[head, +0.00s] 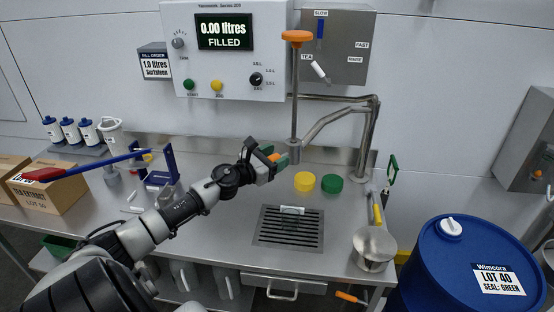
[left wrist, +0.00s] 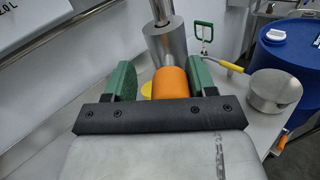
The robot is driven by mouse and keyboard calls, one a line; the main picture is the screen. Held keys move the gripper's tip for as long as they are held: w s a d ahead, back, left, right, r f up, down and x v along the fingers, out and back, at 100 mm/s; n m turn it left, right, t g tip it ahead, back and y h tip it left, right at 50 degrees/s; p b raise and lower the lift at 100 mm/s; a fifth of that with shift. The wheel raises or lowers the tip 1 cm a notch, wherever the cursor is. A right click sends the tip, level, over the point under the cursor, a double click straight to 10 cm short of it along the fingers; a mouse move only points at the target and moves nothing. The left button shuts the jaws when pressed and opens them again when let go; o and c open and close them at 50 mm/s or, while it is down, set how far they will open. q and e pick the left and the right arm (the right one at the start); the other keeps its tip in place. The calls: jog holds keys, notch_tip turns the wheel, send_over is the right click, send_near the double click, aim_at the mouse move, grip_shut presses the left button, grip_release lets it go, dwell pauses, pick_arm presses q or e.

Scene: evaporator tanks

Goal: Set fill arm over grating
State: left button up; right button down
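The fill arm (head: 326,122) is a bent steel pipe running from a post at the back right to a steel cylinder (head: 294,153). An orange grip (head: 274,157) juts from this cylinder toward my left gripper; it also shows in the left wrist view (left wrist: 171,83). My left gripper (head: 275,156) is open, its green pads on either side of the grip. In the left wrist view a gap shows at the left pad (left wrist: 122,80); contact at the right pad is unclear. The slotted grating (head: 272,240) lies in front of the cylinder. My right gripper is out of view.
Yellow (head: 305,181) and green (head: 332,183) lids lie right of the cylinder. A steel pan (head: 373,250) and a blue drum (head: 455,265) stand to the right. A blue stand (head: 170,163) is left of my arm. A small clear item with a white label (head: 292,211) is on the grating.

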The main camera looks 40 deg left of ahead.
pick_arm(q)
jog(key=shift+o, duration=0.3)
jog(key=shift+a+f, duration=0.1)
jog(key=shift+a, duration=0.1)
jog(key=shift+d, duration=0.1)
jog(key=shift+d, duration=0.1)
jog(key=shift+s+f, duration=0.1)
jog(key=shift+s+f, duration=0.1)
jog(key=shift+s, duration=0.5)
jog(key=s+a+b, duration=0.1)
jog(key=s+b, duration=0.1)
jog(key=s, duration=0.7)
jog(key=shift+s+r, duration=0.2)
